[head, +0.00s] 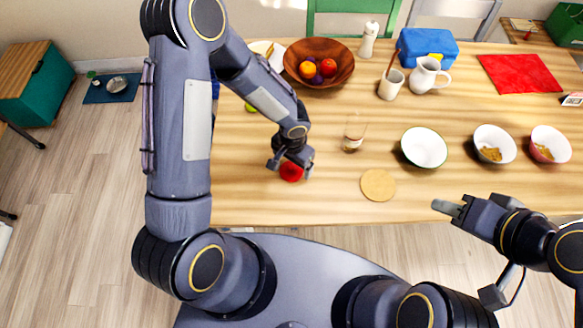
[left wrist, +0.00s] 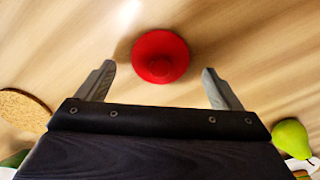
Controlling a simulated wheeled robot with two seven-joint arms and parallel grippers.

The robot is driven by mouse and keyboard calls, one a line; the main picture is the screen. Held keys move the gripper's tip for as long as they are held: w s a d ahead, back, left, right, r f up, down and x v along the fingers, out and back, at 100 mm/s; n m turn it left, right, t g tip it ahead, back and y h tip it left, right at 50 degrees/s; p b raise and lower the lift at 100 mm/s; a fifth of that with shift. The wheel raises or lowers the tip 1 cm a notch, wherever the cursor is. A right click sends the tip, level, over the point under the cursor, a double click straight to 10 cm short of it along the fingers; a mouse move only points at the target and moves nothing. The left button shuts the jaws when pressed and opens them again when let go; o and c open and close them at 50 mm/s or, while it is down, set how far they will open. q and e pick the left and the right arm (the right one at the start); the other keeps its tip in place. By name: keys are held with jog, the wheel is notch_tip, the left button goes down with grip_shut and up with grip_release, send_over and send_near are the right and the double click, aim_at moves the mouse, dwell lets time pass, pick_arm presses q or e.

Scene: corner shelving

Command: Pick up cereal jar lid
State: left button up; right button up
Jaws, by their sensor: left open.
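A round red lid (head: 291,172) with a raised centre lies on the wooden table near its front edge. I take it for the cereal jar lid. In the left wrist view the red lid (left wrist: 160,56) lies just beyond and between my fingertips. My left gripper (head: 289,164) is open over the lid, and its fingers (left wrist: 160,82) stand apart on either side with nothing between them. In the head view the gripper partly covers the lid. My right gripper (head: 447,208) is at the table's front edge on the right, away from the lid, and appears empty.
A cork mat (head: 378,185) lies right of the lid. A clear glass (head: 354,133) stands behind it. Several bowls, including a white bowl (head: 424,147), stand to the right. A wooden fruit bowl (head: 319,62) is at the back. A green pear (left wrist: 291,138) shows in the left wrist view.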

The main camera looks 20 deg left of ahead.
pick_arm(q)
jog(key=shift+f, duration=0.85)
jog(key=c, duration=1.1)
jog(key=shift+o, duration=0.2)
jog(key=shift+r, duration=0.1)
